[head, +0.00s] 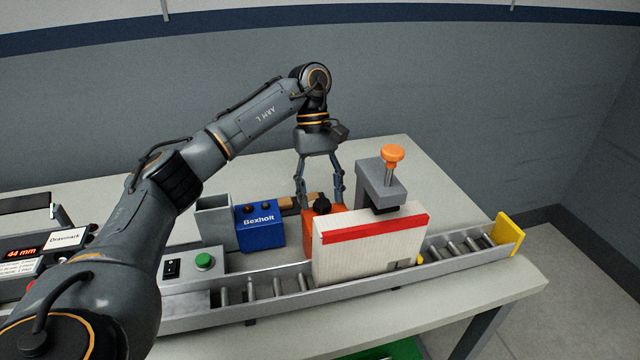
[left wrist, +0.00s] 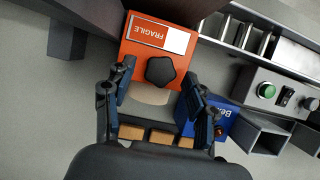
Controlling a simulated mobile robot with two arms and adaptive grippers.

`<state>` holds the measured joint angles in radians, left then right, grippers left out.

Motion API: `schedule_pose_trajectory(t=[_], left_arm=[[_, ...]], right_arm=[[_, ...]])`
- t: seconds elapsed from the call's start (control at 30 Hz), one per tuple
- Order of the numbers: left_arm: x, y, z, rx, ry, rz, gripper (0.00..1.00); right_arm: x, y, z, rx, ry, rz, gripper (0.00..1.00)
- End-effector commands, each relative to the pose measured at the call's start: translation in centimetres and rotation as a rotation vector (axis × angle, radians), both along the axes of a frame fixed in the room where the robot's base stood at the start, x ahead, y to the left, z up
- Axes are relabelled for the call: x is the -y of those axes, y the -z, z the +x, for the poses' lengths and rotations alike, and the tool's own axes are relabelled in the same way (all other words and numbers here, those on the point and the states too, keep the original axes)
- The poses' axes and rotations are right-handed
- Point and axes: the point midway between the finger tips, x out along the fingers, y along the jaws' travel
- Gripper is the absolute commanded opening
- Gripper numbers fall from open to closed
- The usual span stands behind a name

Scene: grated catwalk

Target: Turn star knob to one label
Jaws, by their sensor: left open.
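In the head view the knob (head: 322,205) shows just above the orange box (head: 309,234). My left gripper (head: 320,197) points down at it, fingers spread. In the left wrist view the open fingertips (left wrist: 158,74) lie on either side of the knob, with a gap on both sides; I cannot tell how far above it they are. A white box with a red stripe (head: 368,248) hides part of the orange box. My right gripper is not in view.
A blue Bexhoft box (head: 260,228) and an open grey bin (head: 215,222) stand left of the orange box. A roller conveyor (head: 280,289) runs along the front. A grey clamp with an orange knob (head: 393,154) stands at right. A green button (head: 204,261) is at left.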

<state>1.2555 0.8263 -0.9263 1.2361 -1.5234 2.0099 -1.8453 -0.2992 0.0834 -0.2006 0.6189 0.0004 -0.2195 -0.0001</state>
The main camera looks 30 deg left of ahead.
Motion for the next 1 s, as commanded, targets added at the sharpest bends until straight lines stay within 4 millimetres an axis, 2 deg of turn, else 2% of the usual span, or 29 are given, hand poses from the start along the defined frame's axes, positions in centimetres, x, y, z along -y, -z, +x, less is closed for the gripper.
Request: schedule_pose_trajectory(t=[0.17,0.63,1.0], left_arm=[[-0.4,-1.4,0.4,0.004,0.0,0.001,0.56],[-2.7,-8.5,2.3,0.004,-0.004,0.003,0.56],[-3.5,-10.9,3.0,0.0,-0.001,0.001,0.56]], right_arm=[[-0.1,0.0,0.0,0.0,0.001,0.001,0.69],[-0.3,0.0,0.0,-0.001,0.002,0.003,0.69],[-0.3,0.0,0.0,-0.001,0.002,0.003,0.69]])
